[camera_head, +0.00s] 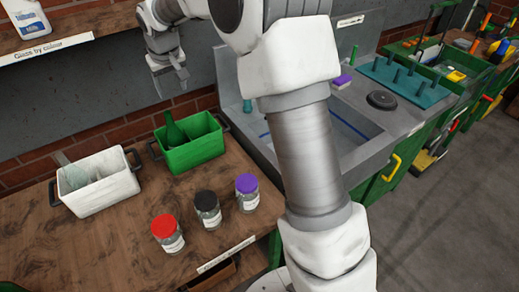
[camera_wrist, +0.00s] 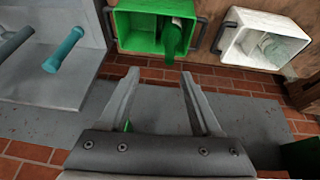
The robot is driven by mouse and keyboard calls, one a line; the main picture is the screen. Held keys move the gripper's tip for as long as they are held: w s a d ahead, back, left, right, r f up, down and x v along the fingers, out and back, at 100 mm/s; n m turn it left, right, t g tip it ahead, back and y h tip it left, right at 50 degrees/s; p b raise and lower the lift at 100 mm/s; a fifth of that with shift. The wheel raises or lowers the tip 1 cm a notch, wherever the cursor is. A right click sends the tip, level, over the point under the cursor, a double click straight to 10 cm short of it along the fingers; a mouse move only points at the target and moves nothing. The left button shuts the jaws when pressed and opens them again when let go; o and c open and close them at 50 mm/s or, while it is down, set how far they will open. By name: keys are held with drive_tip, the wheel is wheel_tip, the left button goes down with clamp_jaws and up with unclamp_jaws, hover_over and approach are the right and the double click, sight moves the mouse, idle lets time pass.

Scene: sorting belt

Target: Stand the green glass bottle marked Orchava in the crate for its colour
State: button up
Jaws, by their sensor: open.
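A green glass bottle (camera_head: 175,134) is in the green crate (camera_head: 203,152), its neck rising above the rim. It also shows in the wrist view (camera_wrist: 171,40), with a pale label too small to read. It looks upright or slightly tilted; its base is hidden by the crate wall. My gripper (camera_head: 171,88) is open and empty, raised above and behind the green crate in the head view. In the wrist view the open fingers (camera_wrist: 158,75) are apart from the bottle, with nothing between their tips.
A white crate (camera_head: 103,203) with clear glass stands left of the green one. Three jars with red (camera_head: 163,226), black (camera_head: 206,200) and purple (camera_head: 246,183) lids stand in front. A grey sink unit (camera_head: 235,95) is to the right.

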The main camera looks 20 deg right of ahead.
drive_tip(key=s+d+r+m+h, duration=0.1)
drive_tip(key=s+d+r, duration=0.35)
drive_tip(key=s, duration=0.45)
drive_tip(key=s+d+r, duration=0.3)
drive_tip(key=s+r, duration=0.2)
drive_tip(key=s, duration=0.5)
drive_tip(key=s+d+f, duration=0.1)
drive_tip(key=s, duration=0.8)
drive_tip(key=s+d+f+m, duration=0.1)
drive_tip(key=s+d+f, duration=0.1)
drive_tip(key=s, duration=0.7)
drive_tip(key=shift+s+f+t+y, duration=0.15)
drive_tip(key=shift+f+t+y, duration=0.15)
drive_tip(key=shift+t, duration=0.1)
drive_tip(key=shift+d, duration=0.1)
drive_tip(key=shift+c, duration=1.2)
drive_tip(key=shift+a, duration=0.2)
